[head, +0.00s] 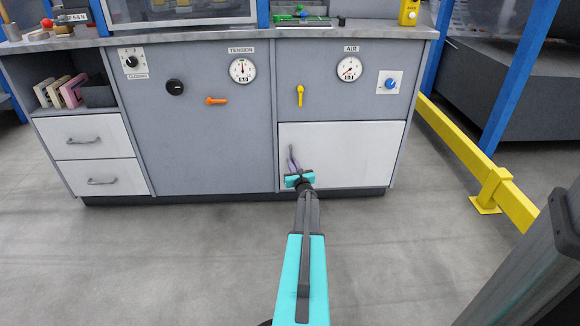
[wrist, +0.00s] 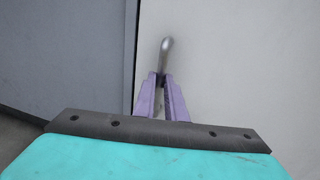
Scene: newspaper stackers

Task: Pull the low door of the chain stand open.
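The low door (head: 345,150) is the white panel at the lower right of the grey cabinet. It looks closed, flush with the front. Its upright metal handle (head: 291,149) is near the door's left edge. The handle also shows in the wrist view (wrist: 167,46), with its top end standing above my fingers. My gripper (head: 292,161) is at the handle, and its purple fingers (wrist: 161,77) are drawn close together on either side of the bar. The lower part of the handle is hidden by the fingers.
Left of the door is a plain grey panel (head: 205,145), then two white drawers (head: 92,136). Above the door are a yellow lever (head: 300,95), an air gauge (head: 348,69) and a blue knob (head: 390,84). A yellow floor rail (head: 460,150) runs at right. The floor in front is clear.

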